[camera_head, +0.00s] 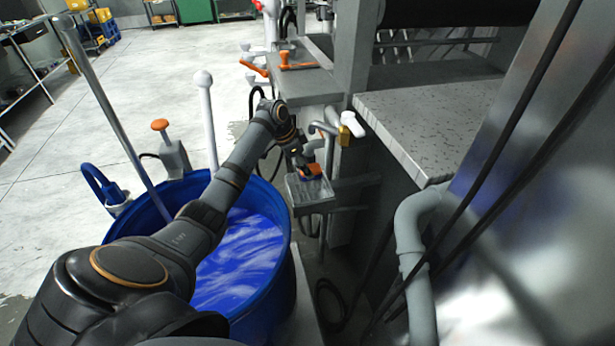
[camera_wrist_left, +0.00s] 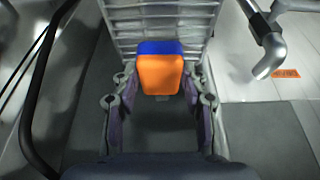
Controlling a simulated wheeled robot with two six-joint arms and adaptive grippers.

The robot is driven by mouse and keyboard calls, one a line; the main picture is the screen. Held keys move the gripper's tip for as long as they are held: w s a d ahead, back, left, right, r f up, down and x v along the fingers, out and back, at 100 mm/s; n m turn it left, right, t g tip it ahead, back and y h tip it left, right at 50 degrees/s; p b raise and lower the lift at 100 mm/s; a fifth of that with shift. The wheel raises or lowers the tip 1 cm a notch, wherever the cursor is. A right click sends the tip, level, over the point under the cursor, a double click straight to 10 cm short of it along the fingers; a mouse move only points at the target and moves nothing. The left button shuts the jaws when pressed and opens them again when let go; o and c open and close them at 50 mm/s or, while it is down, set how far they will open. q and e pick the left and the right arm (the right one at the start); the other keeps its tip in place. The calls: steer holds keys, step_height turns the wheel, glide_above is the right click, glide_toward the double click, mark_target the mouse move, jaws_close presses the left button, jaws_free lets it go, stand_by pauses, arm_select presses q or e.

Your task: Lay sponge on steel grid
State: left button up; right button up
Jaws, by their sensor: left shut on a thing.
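The sponge (camera_wrist_left: 160,74), orange with a blue layer, sits between the fingers of my left gripper (camera_wrist_left: 160,85) in the left wrist view. In the head view a small orange part of the sponge (camera_head: 311,170) shows below my left gripper (camera_head: 303,164). The steel grid (camera_wrist_left: 126,14) has thin bars and lies beneath and beyond the sponge. In the head view the grid (camera_head: 303,193) is a small grey shelf beside the blue barrel. The sponge is over the grid; I cannot tell whether they touch. My right gripper is not in view.
A blue barrel (camera_head: 282,285) of blue liquid stands under my left arm. A metal pipe (camera_head: 321,127) and a yellow-and-white valve (camera_head: 350,127) are close to the right of the gripper. A grey machine table (camera_head: 430,115) stands farther right.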

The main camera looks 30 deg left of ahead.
arm_select(q)
steer(key=shift+d+f, duration=0.35)
steer(key=shift+f, duration=0.1)
steer(key=shift+d+f, duration=0.15)
steer(key=shift+f, duration=1.55)
steer(key=o, duration=1.1)
steer(key=shift+r, duration=0.1)
steer(key=v, duration=1.2)
steer(key=shift+w, duration=0.1)
